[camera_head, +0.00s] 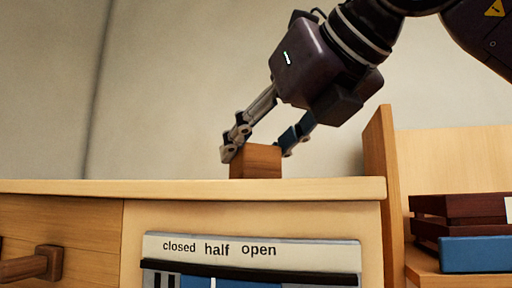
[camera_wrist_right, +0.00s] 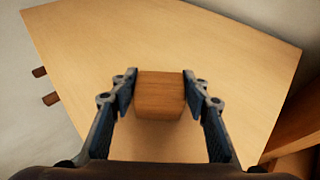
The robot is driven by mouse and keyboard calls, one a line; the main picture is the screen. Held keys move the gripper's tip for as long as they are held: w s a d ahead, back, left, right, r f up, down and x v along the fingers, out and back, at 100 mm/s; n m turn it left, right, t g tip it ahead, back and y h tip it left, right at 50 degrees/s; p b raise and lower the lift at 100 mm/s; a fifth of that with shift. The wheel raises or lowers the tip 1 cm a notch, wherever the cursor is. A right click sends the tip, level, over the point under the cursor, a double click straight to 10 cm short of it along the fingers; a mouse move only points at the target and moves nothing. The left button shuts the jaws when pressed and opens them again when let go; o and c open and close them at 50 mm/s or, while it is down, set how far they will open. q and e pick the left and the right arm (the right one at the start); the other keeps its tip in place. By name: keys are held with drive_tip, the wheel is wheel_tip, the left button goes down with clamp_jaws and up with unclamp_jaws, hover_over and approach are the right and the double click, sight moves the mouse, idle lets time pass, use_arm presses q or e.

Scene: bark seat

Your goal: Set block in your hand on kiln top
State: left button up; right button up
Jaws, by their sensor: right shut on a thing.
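A brown wooden block (camera_head: 256,161) is at the light wooden top (camera_head: 300,189) of the cabinet-like kiln. My right gripper (camera_head: 258,148) comes down from the upper right and is shut on the block. In the right wrist view, the block (camera_wrist_right: 160,95) sits between the two fingers (camera_wrist_right: 160,88), over the broad wooden top (camera_wrist_right: 230,50). The block's lower edge meets the line of the top in the head view. I cannot tell whether it rests on the top or is just above it. My left gripper is not in view.
A front panel (camera_head: 250,249) reads "closed half open". A wooden handle (camera_head: 35,262) sticks out at the left front. An upright board (camera_head: 379,160) stands at the top's right end. Beyond it are dark red boxes (camera_head: 455,206) and a blue one (camera_head: 490,253). The rest of the top is clear.

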drive_tip(key=shift+f, duration=0.2)
drive_tip(key=o, duration=1.2)
drive_tip(key=shift+r, duration=0.1)
drive_tip(key=shift+c, duration=0.2)
drive_tip(key=shift+r, duration=0.15)
drive_tip(key=shift+s+d+r, duration=0.1)
drive_tip(key=shift+s, duration=0.15)
drive_tip(key=b+v, duration=0.2)
drive_tip(key=v, duration=0.9)
drive_tip(key=shift+s+d+b, duration=0.15)
drive_tip(key=shift+b, duration=0.15)
